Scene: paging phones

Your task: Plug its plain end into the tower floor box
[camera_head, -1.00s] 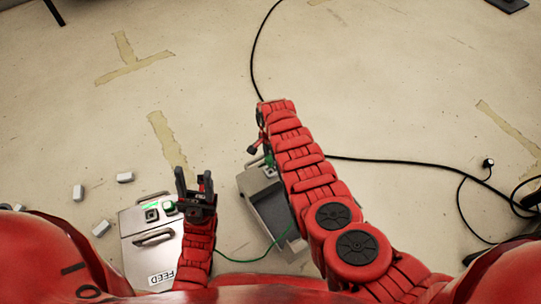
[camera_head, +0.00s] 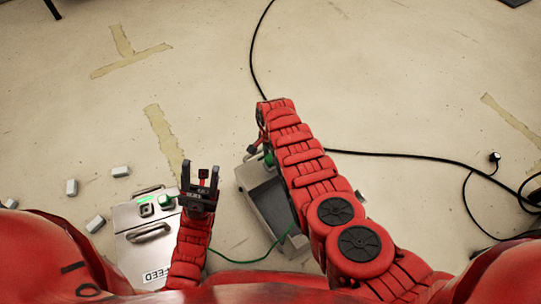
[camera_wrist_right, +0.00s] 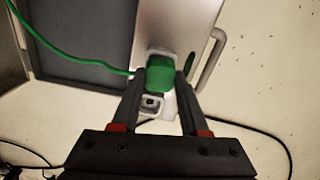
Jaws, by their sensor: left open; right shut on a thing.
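A grey floor box (camera_head: 245,180) with an open dark compartment stands at the centre, partly hidden by my right arm; no name on it is readable. My right gripper (camera_wrist_right: 160,90) is shut on a green plug (camera_wrist_right: 160,74) at a white-framed socket on that box's metal top; I cannot tell how deep it sits. A second socket (camera_wrist_right: 152,105) beside it shows a dark opening. A green cable (camera_wrist_right: 60,57) crosses the compartment. The FEED box (camera_head: 135,250) is at lower left, with a green plug (camera_head: 166,202) at one socket. My left gripper (camera_head: 201,176) is open and empty, above the FEED box's right edge.
Several small pale blocks (camera_head: 95,224) lie on the floor left of the FEED box. Black cables (camera_head: 420,157) run across the floor at right and up behind my right arm. Tan tape marks (camera_head: 130,62) lie on the floor. The floor beyond the boxes is mostly clear.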

